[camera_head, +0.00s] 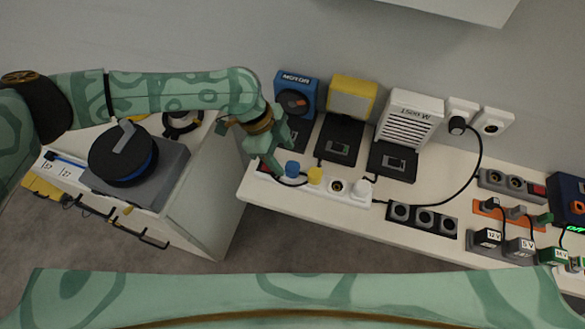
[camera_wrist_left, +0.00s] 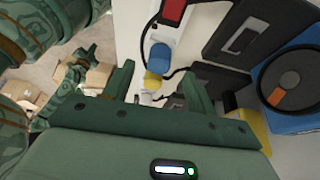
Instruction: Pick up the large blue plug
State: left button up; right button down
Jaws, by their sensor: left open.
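The large blue plug (camera_head: 292,168) sits in the left part of a white power strip (camera_head: 340,196) near the table's front edge. A yellow plug (camera_head: 315,175) and a white plug (camera_head: 362,187) sit in the strip to its right. My left gripper (camera_head: 269,162) is open and empty, pointing down just left of the blue plug. In the left wrist view, the blue plug (camera_wrist_left: 160,57) shows beyond the gap between the open fingers (camera_wrist_left: 158,70). It appears ahead of the fingertips, and I cannot tell how far. My right gripper is not in view.
Behind the strip stand a blue motor unit (camera_head: 296,94), a yellow unit (camera_head: 351,97) and a white heater (camera_head: 409,115). Black cables run along the table. More sockets (camera_head: 424,217) and adapters (camera_head: 488,238) are to the right. A separate cabinet (camera_head: 205,195) stands at left.

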aim_at(291, 165)
pick_arm(q)
jog(key=b+x, duration=0.1)
jog(key=x, duration=0.3)
jog(key=shift+s+d+f, duration=0.15)
jog(key=shift+d+f, duration=0.1)
jog(key=shift+d, duration=0.05)
grip_shut()
jog(key=shift+r, duration=0.1)
jog(key=shift+r, duration=0.5)
jog(key=s+a+r+p, duration=0.1)
jog(key=s+r+p, duration=0.5)
jog(key=s+r, duration=0.6)
jog(key=shift+s, duration=1)
